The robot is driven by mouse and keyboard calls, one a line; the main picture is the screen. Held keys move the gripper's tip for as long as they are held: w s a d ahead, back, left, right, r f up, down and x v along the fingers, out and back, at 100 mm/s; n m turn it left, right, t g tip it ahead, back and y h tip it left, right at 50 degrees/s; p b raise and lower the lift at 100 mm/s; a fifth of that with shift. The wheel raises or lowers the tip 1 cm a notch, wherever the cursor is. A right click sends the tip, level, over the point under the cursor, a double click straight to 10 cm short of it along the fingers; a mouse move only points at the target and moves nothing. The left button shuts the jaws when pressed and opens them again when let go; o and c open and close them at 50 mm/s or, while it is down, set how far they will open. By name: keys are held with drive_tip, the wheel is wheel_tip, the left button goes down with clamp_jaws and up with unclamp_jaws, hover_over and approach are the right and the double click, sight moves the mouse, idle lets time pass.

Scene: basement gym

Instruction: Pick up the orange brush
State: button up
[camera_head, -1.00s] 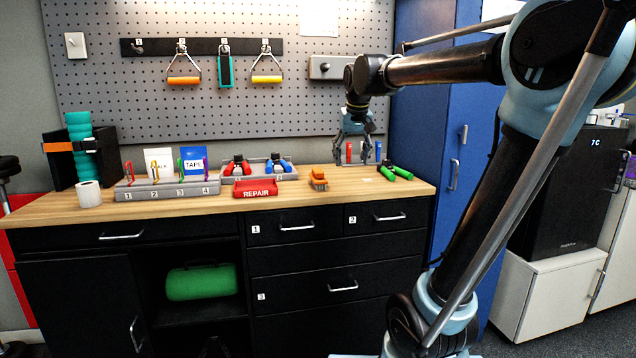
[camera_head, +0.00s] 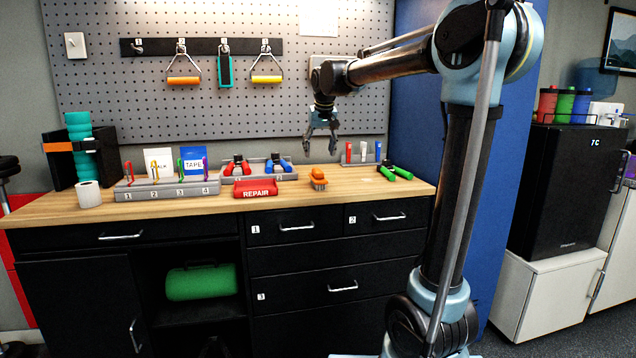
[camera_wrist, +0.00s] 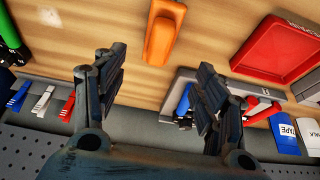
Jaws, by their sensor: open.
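The orange brush (camera_head: 318,178) lies on the wooden workbench top (camera_head: 345,196), to the right of the red REPAIR tray. In the head view my gripper (camera_head: 321,151) hangs above the brush, fingers pointing down, apart from it. In the wrist view the orange brush (camera_wrist: 164,33) shows at the top middle, beyond the fingertips and roughly between them. My gripper (camera_wrist: 157,78) is open, with nothing between its fingers. The brush's top end is cut off by the wrist view's edge.
The red tray (camera_head: 256,188) is just left of the brush. Grey holders with red and blue grips (camera_head: 278,166) stand behind it. Green-handled grips (camera_head: 396,173) lie to the right. The pegboard (camera_head: 330,105) rises behind. Bare wood lies in front of the brush.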

sight(318, 169)
drive_tip(key=x, duration=1)
drive_tip(key=shift+d, duration=0.1)
drive_tip(key=c, duration=1.3)
wheel_tip(318, 169, up, 10)
drive_tip(key=shift+f, duration=0.1)
